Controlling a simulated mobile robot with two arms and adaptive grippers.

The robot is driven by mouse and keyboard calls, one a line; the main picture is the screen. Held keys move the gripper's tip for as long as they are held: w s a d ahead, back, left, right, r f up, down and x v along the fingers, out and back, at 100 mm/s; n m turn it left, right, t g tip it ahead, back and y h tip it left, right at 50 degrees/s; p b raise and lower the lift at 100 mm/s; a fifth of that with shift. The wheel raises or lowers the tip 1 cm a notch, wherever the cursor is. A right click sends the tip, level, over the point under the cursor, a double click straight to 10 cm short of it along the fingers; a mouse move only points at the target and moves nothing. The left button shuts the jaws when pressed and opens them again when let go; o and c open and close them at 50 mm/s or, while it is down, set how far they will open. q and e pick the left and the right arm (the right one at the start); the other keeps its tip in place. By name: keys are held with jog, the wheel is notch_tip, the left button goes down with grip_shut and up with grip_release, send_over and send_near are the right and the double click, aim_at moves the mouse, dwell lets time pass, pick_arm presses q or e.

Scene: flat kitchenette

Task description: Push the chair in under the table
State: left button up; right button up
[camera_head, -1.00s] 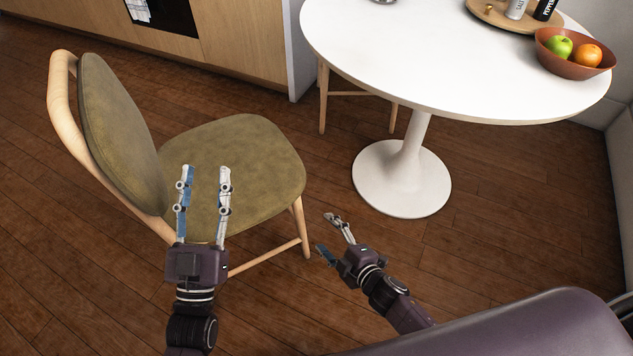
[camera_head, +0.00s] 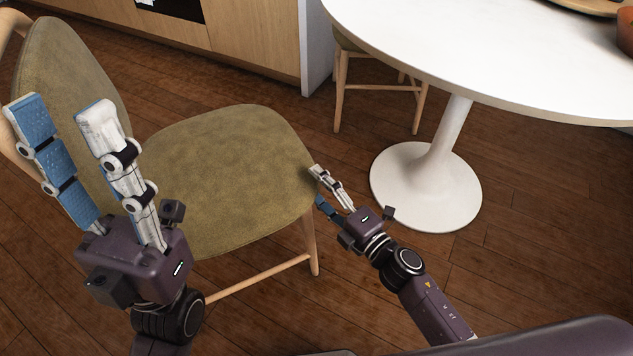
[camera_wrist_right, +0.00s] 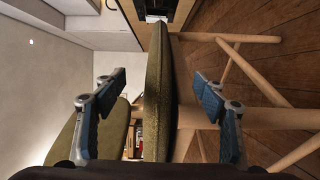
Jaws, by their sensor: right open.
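The chair, with an olive padded seat (camera_head: 230,175) and backrest (camera_head: 75,60) on a light wooden frame, stands on the left in the head view. The round white table (camera_head: 500,55) with its white pedestal (camera_head: 425,185) is to its right, apart from the seat. My left gripper (camera_head: 60,110) is open and empty, raised in front of the backrest. My right gripper (camera_head: 319,187) is at the seat's right edge. In the right wrist view the seat (camera_wrist_right: 160,90) shows edge-on between the open fingers; contact cannot be told.
A second wooden chair (camera_head: 378,87) stands partly under the table's far side. Wood cabinets (camera_head: 255,40) line the back. A bowl (camera_head: 625,30) and a tray (camera_head: 590,6) are partly visible on the table. Wooden floor lies open between the first chair and the pedestal.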

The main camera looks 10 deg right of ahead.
aim_at(300, 168)
dwell(0.3)
jog(key=b+x, duration=0.1)
jog(key=x, duration=0.5)
jog(key=shift+w, duration=0.1)
jog(key=shift+x, duration=0.8)
jog(key=shift+c, duration=1.3)
grip_shut()
